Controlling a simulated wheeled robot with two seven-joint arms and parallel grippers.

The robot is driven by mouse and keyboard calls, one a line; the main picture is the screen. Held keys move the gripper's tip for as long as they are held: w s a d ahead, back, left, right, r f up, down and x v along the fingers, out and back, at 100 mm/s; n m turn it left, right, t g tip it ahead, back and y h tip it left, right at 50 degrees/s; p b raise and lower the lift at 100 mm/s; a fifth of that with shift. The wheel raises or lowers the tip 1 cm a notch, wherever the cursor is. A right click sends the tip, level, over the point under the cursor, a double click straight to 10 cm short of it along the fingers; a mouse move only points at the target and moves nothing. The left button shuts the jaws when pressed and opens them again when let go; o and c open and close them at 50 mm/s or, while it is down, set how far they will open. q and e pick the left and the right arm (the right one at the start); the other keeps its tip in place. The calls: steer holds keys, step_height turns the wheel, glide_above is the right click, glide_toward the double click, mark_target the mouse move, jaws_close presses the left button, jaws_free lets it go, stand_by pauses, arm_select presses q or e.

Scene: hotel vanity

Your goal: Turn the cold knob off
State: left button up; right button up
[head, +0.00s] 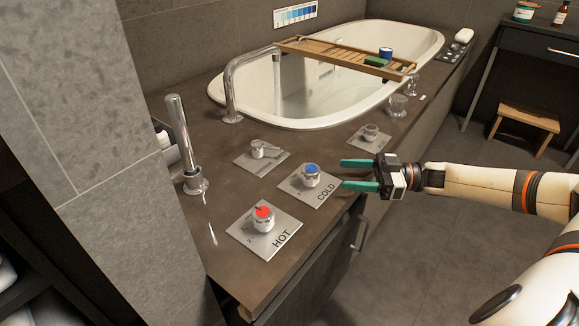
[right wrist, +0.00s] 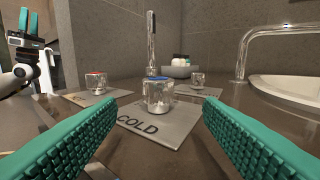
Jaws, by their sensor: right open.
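The cold knob (head: 311,175) is a chrome and clear knob with a blue cap, on a square metal plate (head: 323,190) marked COLD. It also shows in the right wrist view (right wrist: 158,94), ahead and between my fingers. My right gripper (head: 358,174) is open and empty, just right of the cold knob with its fingertips pointing at it; no contact shows. My left gripper (right wrist: 28,22) shows small at the upper left of the right wrist view; its opening is unclear.
The red-capped hot knob (head: 263,219) stands nearer the front. A tall hand shower (head: 183,140) stands left. The curved spout (head: 231,90) reaches over the white tub (head: 330,122), with a thin stream below its end.

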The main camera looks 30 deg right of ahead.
mark_target(302, 179)
steer(key=b+x, duration=0.3)
steer(key=x, duration=0.9)
steer(key=shift+s, duration=0.15)
steer(key=shift+c, duration=0.5)
steer(key=shift+r, duration=0.1)
steer(key=c, duration=0.9)
